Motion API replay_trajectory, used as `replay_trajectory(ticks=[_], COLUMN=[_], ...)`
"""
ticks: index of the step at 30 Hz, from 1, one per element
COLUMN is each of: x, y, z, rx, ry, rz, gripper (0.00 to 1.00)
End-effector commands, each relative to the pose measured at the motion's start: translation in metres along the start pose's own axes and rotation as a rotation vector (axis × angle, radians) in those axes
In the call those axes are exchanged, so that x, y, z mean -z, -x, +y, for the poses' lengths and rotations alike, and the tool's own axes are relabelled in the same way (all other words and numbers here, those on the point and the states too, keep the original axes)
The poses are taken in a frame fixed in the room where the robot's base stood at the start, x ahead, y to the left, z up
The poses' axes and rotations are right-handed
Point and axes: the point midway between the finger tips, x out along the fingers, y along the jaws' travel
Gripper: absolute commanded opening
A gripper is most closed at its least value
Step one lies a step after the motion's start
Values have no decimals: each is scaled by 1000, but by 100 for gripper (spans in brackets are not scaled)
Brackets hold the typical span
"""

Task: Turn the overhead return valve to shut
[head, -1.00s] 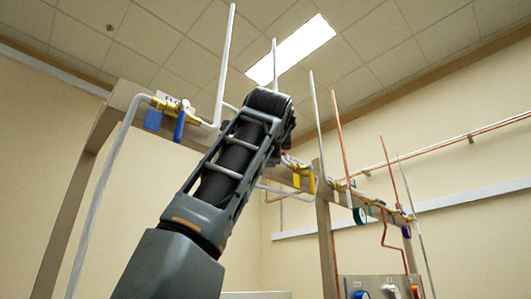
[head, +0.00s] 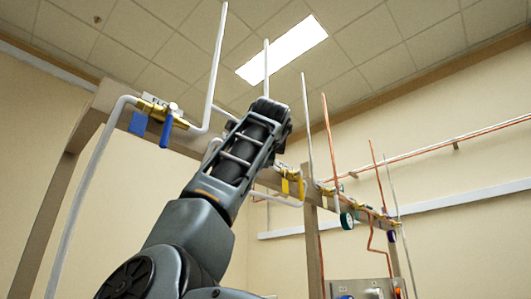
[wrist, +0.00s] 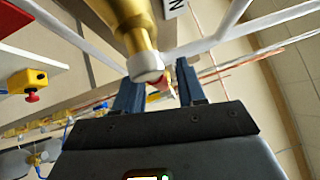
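A brass valve body (wrist: 128,28) with a pale round end (wrist: 146,67) hangs close above my gripper in the wrist view. A white label ending in "N" is beside it. My gripper (wrist: 156,76) has its two dark blue fingers apart, just past the pale end. A small red part (wrist: 158,87) shows between the fingers; I cannot tell whether they touch it. In the head view, my arm hides the gripper and most of this valve. A yellow part (head: 292,184) hangs on the pipe to the right of my arm.
A blue-handled brass valve (head: 166,130) with a blue tag (head: 138,123) is on the overhead beam (head: 105,98) at left. White and copper pipes rise around my arm. More valves, one with a green wheel (head: 347,220), line the rack at right. A yellow box (wrist: 27,80) with a red knob shows in the wrist view.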

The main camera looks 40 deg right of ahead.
Motion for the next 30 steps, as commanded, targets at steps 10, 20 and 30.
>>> replay_trajectory(ticks=[10, 20, 30], x=[0, 0, 0], y=[-1, -1, -1], z=[0, 0, 0], rx=[0, 0, 0], ry=[1, 1, 1], rz=[0, 0, 0], gripper=[31, 0, 0])
